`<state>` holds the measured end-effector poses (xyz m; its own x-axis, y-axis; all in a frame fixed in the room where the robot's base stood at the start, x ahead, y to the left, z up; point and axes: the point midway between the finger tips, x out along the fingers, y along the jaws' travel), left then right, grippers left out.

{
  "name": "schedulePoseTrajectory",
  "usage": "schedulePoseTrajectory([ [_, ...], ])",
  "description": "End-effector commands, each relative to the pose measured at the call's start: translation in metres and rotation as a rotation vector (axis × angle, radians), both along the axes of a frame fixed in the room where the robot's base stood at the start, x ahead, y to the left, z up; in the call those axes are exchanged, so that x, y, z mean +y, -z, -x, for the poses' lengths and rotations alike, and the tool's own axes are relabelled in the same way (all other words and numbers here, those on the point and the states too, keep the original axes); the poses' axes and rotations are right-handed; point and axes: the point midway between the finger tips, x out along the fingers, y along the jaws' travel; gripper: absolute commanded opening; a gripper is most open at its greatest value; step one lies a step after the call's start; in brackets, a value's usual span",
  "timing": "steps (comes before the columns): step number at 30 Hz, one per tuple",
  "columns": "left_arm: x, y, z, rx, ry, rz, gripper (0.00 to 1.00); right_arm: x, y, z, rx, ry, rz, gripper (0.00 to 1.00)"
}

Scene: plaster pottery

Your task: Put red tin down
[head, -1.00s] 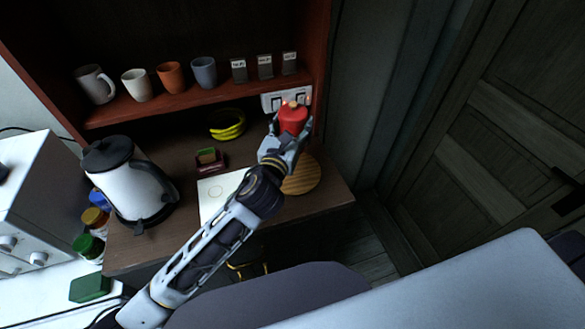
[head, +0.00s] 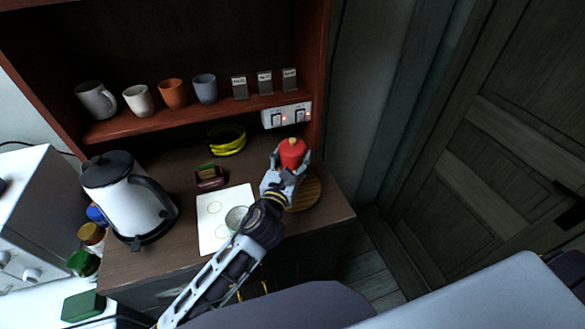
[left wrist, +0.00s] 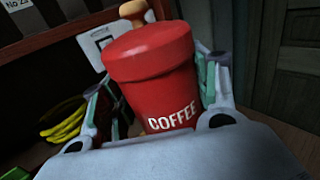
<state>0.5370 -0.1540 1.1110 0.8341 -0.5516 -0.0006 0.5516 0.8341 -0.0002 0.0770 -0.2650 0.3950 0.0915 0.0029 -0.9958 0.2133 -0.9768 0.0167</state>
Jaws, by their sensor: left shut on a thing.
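The red tin (head: 292,153) has a red lid with a tan knob. In the left wrist view the tin (left wrist: 155,75) reads "COFFEE" and stands nearly upright between the fingers. My left gripper (head: 289,165) is shut on it. The tin is over the far part of the round wooden board (head: 307,190) at the right of the wooden counter. I cannot tell whether its base touches the board, as the gripper hides it. My right gripper is not in view.
A white sheet with circles (head: 210,232) lies left of the board, with a pale round dish (head: 236,217) on it. A kettle (head: 126,197), yellow bananas (head: 227,139) and a small dark red holder (head: 209,177) stand further left. A shelf with mugs (head: 172,93) and a switch panel (head: 287,116) are behind.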

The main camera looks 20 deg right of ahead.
Motion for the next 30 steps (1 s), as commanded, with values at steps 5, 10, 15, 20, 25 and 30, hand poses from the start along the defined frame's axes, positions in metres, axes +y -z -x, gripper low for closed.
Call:
schedulePoseTrajectory([
  [5, 0.0, 0.001, 0.0, 0.0, 0.0, 0.0, 0.34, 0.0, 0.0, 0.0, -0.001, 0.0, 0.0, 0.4],
  [10, 0.0, 0.013, 0.001, 0.002, 0.001, 0.0, 0.34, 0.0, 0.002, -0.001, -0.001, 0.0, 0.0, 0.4],
  [15, 0.0, 0.029, 0.0, 0.003, -0.001, 0.001, 0.34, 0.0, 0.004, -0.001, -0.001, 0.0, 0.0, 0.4],
  [20, 0.0, 0.037, 0.0, 0.001, 0.001, 0.0, 0.34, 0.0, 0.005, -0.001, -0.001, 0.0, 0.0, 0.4],
  [25, 0.0, 0.037, 0.0, 0.0, 0.001, 0.0, 0.34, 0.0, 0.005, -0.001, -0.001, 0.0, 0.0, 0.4],
  [30, 0.0, 0.038, 0.0, 0.0, 0.001, 0.0, 0.34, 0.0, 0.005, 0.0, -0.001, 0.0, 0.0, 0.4],
])
